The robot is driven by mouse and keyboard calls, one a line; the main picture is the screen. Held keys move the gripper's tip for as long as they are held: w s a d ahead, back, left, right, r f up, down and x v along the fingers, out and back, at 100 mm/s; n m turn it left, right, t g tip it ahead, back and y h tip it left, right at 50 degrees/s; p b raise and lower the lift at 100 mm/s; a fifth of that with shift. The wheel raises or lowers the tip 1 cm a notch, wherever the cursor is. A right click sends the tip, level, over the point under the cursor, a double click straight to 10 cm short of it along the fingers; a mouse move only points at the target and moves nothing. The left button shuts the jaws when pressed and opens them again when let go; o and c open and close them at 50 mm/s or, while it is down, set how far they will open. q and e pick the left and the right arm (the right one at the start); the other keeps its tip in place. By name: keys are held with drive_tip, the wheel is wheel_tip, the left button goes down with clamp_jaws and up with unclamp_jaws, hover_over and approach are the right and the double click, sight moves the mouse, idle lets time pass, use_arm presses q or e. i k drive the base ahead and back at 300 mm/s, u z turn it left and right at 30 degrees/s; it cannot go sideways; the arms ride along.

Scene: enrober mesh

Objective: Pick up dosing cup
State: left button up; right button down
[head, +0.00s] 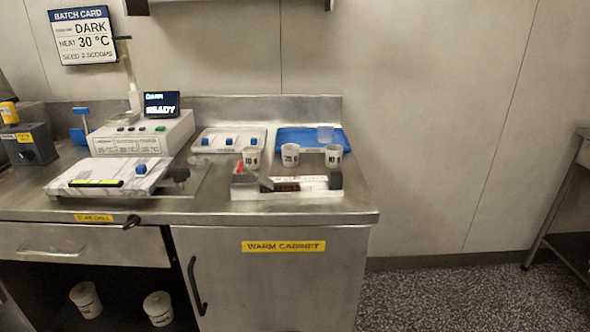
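A small translucent cup (325,134) stands upright on a blue tray (290,141) at the back right of the steel counter. No label in view reads "dosing cup", so I cannot tell for certain which cup bears that name. The cup lettering is too small to read surely. Neither of my grippers is in view.
A low rack (287,193) sits at the counter's (220,211) front right. A white tray (205,139) with blue-handled items lies behind. A control box (140,134) shows READY. White tubs (86,299) stand below. The floor (470,290) at right is clear.

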sight(290, 151)
drive_tip(key=u, duration=0.05)
drive_tip(key=k, duration=0.75)
drive_tip(key=z, duration=1.2)
drive_tip(key=i, duration=1.8)
drive_tip(key=u, duration=0.85)
